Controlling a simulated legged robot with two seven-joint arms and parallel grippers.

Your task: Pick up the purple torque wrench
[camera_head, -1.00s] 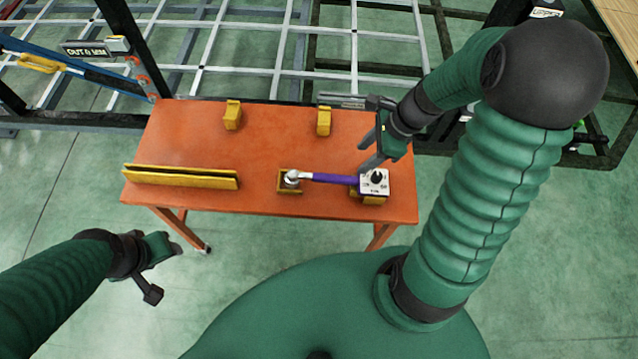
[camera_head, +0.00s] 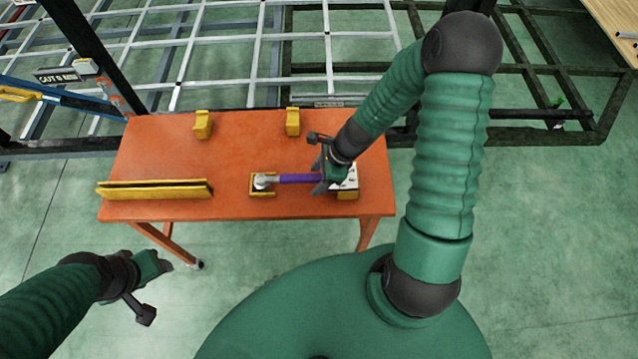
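The purple torque wrench (camera_head: 298,179) lies across the orange table, its silver head at the left in a yellow holder (camera_head: 262,192). Its right end runs to a white box with a dark knob (camera_head: 350,180), which rests on a yellow holder and is partly hidden by my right gripper. My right gripper (camera_head: 319,177) is at the right part of the purple handle, its fingers apart, one on the far side and one on the near side. Contact cannot be told. My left gripper (camera_head: 150,285) is off the table at the lower left, away from the wrench; its finger gap is unclear.
The orange table (camera_head: 225,155) also bears a long yellow slotted holder (camera_head: 155,190) at the left and two yellow blocks (camera_head: 202,124) (camera_head: 293,121) at the back. A metal trailer frame (camera_head: 330,60) stands behind the table. The table's middle is clear.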

